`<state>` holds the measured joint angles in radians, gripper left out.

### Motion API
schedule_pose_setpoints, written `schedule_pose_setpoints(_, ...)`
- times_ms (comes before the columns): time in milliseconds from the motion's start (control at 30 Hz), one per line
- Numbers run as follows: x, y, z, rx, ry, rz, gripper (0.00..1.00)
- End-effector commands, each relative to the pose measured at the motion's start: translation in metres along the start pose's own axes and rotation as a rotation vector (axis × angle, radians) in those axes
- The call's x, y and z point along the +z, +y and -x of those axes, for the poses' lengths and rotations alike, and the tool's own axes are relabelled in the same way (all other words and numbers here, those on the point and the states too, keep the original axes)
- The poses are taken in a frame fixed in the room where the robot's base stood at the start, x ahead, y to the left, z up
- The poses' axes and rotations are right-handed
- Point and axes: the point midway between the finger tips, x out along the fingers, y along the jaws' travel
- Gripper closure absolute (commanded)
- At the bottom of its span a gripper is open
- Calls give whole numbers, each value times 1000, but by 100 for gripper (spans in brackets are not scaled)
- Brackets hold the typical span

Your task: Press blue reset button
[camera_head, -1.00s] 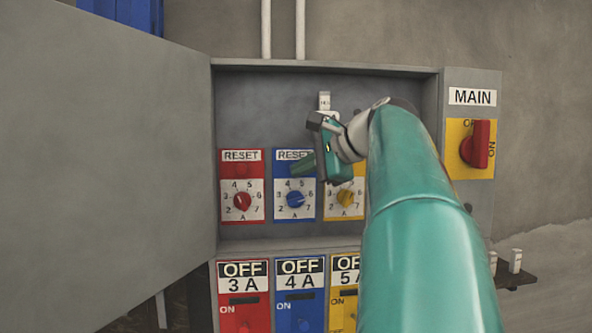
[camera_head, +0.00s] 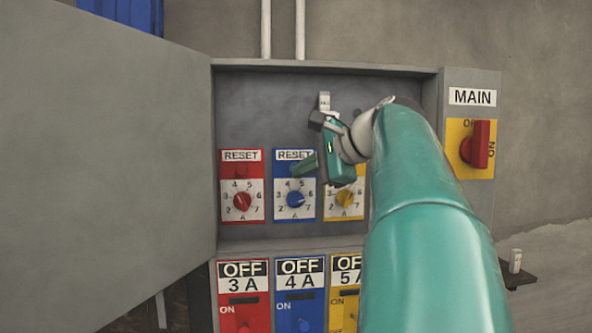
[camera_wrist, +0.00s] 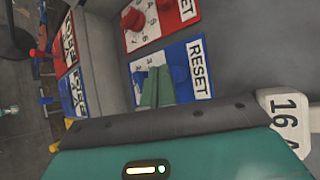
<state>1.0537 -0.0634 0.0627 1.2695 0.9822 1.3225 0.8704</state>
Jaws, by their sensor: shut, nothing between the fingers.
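The blue reset panel (camera_head: 294,210) is in the middle of the open box, with a RESET label (camera_head: 288,155) at its top and a blue dial (camera_head: 295,199) below. My gripper (camera_head: 297,168) is shut and empty. Its green fingertips lie over the panel just under the label in the head view and hide the blue reset button. In the wrist view the shut fingers (camera_wrist: 157,90) point at the blue panel (camera_wrist: 183,57), beside its RESET label (camera_wrist: 199,68). Whether the fingertips touch the button cannot be told.
A red reset panel (camera_head: 242,211) is left of the blue one, and a yellow panel (camera_head: 344,211) is right, partly behind my gripper. The open box door (camera_head: 105,160) fills the left. A red MAIN switch (camera_head: 478,145) is at right. Breaker panels (camera_head: 243,290) line the bottom.

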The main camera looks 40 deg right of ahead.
Motion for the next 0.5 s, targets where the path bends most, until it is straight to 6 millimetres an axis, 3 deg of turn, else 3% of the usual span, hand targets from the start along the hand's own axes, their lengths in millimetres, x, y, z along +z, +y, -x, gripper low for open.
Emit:
schedule_pose_setpoints(267, 1, 1, 1, 0, 0, 0, 100)
schedule_pose_setpoints(500, 11, 10, 15, -1, 1, 0, 100)
